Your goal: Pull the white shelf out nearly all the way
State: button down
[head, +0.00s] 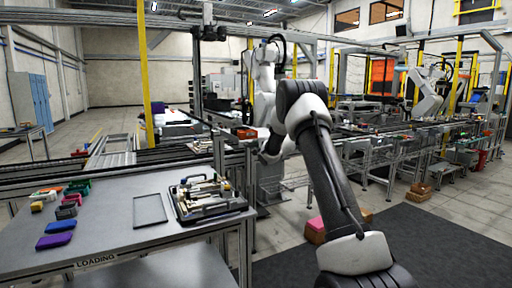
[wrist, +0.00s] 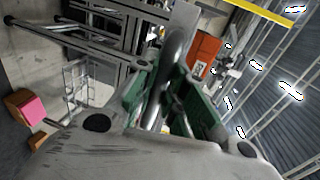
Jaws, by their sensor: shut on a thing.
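My gripper (wrist: 168,88) fills the lower part of the wrist view. Its green-padded fingers are closed around a rounded grey metal handle (wrist: 178,45). The handle stands up between the pads and runs toward the top of the view. A pale flat panel (wrist: 180,22) lies just behind the handle. I cannot tell whether this panel is the white shelf or how far out the shelf is. In the head view my arm rises from the bottom right and hides its own far end, so the gripper does not show there.
A grey loading table (head: 110,225) stands at the left with several coloured blocks and a black tray of parts (head: 208,198). A pink-topped box (head: 316,228) sits on the floor beside my arm. Conveyor frames run behind. The dark floor mat (head: 440,235) at right is clear.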

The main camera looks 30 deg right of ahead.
jog(key=c, duration=1.5)
grip_release()
jog(key=shift+o, duration=0.2)
jog(key=v, duration=1.2)
